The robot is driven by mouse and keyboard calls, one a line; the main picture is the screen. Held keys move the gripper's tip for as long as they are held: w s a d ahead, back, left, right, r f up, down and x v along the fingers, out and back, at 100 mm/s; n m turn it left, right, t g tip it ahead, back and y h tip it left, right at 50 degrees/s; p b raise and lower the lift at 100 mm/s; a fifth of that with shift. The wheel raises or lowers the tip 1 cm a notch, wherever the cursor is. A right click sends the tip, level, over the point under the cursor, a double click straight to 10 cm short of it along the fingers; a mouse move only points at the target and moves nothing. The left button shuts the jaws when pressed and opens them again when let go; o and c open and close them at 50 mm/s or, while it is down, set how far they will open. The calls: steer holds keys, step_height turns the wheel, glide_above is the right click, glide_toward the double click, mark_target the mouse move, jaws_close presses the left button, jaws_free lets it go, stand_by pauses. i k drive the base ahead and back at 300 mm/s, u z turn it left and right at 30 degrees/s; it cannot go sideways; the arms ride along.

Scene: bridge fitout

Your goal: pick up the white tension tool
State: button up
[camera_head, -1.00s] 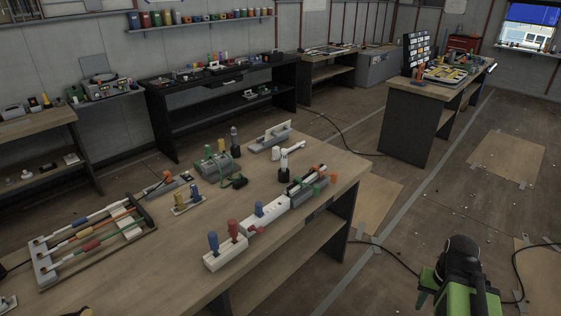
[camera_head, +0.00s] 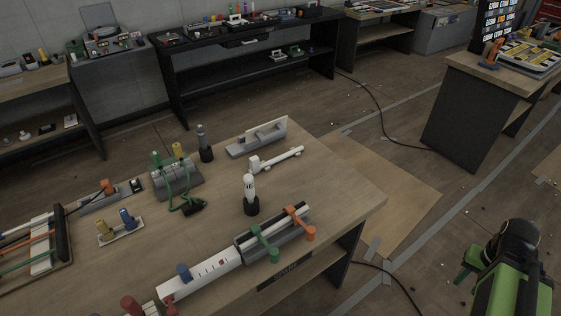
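A white tool (camera_head: 277,160) with a thick head at its left end and a slim bar lies on the wooden table, near the far edge; it looks like the tension tool. Just in front of it a white-topped piece (camera_head: 249,187) stands upright in a black round base. My gripper (camera_head: 482,285), green and black, is at the bottom right, over the floor and well apart from the table. Its fingertips are partly out of frame or hidden, so I cannot tell its opening. Nothing is seen held in it.
A grey holder (camera_head: 257,139) is behind the white tool. A long white and grey unit with green and orange levers (camera_head: 273,235) lines the front table edge. A dark cylinder (camera_head: 205,143) and a grey box with green cable (camera_head: 175,178) are left. Cables lie on the floor.

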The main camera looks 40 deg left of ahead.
mark_target(248, 181)
steer(key=z, duration=0.05)
steer(key=i, duration=0.55)
steer(key=z, duration=5)
steer(key=k, duration=0.6)
steer(key=z, duration=0.05)
steer(key=i, duration=0.6)
steer(key=z, duration=0.1)
